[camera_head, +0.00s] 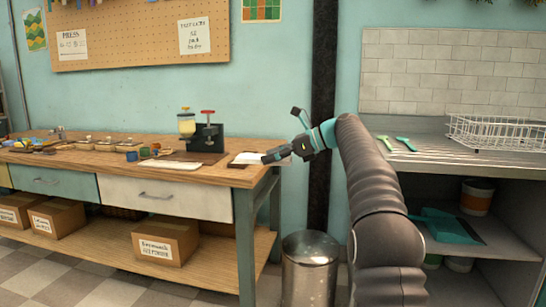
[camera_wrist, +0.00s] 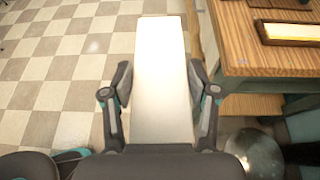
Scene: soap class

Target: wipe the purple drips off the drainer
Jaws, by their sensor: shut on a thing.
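My gripper (camera_head: 277,154) is at the right end of the wooden bench, in front of the dark post. In the wrist view my gripper (camera_wrist: 158,95) is shut on a long, pale, flat-faced thing (camera_wrist: 163,75) that stretches away between the fingers. No purple drips can be made out; my arm hides part of the surface.
Two green-handled tools (camera_head: 397,143) lie on the grey surface. A metal bin (camera_head: 309,262) stands below my gripper. The tiled floor (camera_wrist: 65,75) is open.

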